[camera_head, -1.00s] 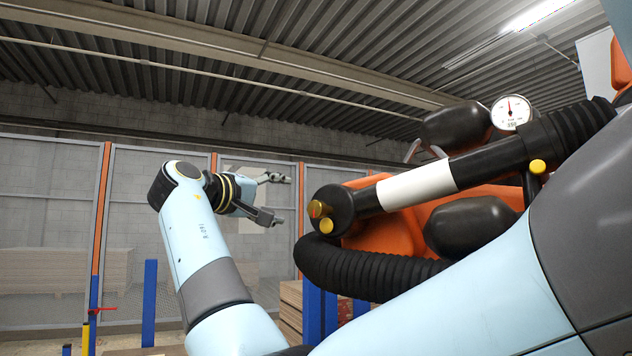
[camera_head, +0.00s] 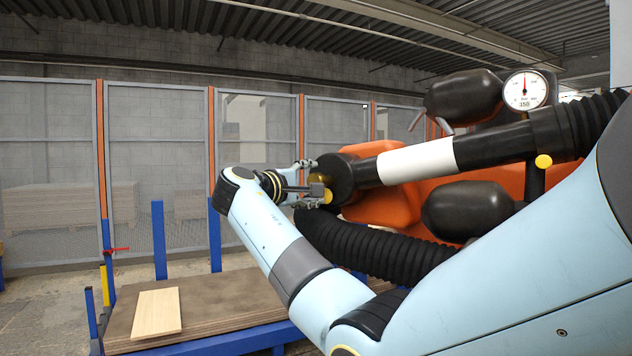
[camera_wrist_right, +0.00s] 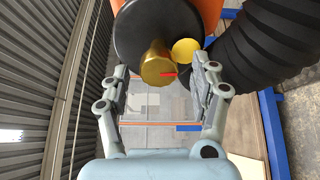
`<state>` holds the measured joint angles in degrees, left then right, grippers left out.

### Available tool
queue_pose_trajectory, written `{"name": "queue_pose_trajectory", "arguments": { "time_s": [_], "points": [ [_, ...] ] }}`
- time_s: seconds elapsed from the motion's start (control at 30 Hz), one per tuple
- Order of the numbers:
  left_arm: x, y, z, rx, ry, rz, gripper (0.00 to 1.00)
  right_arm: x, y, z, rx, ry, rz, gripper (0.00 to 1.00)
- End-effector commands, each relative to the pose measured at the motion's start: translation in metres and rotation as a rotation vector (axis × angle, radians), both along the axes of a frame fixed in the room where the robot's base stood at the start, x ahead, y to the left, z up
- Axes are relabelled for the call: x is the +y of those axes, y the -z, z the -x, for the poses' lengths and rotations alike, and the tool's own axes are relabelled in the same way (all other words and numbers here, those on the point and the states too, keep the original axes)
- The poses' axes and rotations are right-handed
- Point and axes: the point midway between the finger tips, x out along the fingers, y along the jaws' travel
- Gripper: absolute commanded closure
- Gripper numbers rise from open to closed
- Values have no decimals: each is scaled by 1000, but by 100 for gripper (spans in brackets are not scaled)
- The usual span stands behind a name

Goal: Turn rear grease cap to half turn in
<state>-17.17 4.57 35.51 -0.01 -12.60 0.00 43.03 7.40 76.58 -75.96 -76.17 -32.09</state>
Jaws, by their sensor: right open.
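Two gold caps sit on the black round end (camera_head: 341,180) of the machine's cylinder. In the right wrist view the larger gold cap (camera_wrist_right: 155,68) stands out towards me, with a thin red mark beside it. A flatter gold cap (camera_wrist_right: 186,49) is just right of it. I cannot tell which is the rear grease cap. My right gripper (camera_wrist_right: 159,80) is open, its fingers on either side of the larger cap and apart from it. In the head view the same gripper (camera_head: 312,178) partly hides the caps. My left gripper is not in view.
A black ribbed hose (camera_head: 375,250) curves below the cylinder, close to the right gripper's finger. A pressure gauge (camera_head: 525,90) and a yellow knob (camera_head: 543,161) are farther right. A pallet (camera_head: 215,300) with a light board (camera_head: 156,312) lies below, with mesh fencing behind.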

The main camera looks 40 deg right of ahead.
Motion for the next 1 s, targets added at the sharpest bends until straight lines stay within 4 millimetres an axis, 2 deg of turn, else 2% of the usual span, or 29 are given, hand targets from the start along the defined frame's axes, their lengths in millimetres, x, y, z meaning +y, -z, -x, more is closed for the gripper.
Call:
{"name": "queue_pose_trajectory", "arguments": {
  "time_s": [0.1, 0.2, 0.53, 0.9, 0.97, 1.0],
  "points": [
    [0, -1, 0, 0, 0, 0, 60, -16, -1, -4, 0, 1, 2, 37],
    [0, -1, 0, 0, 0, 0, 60, -23, 0, -6, 1, 0, 1, 37],
    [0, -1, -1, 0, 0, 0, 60, -26, 0, -7, -1, -1, 0, 39],
    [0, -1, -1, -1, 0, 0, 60, -26, 0, -7, -1, 0, 0, 87],
    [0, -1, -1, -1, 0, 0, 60, -26, 0, -7, -1, 0, 0, 95],
    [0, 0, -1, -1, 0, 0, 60, -26, 0, -7, -3, 0, -1, 95]
  ]
}}
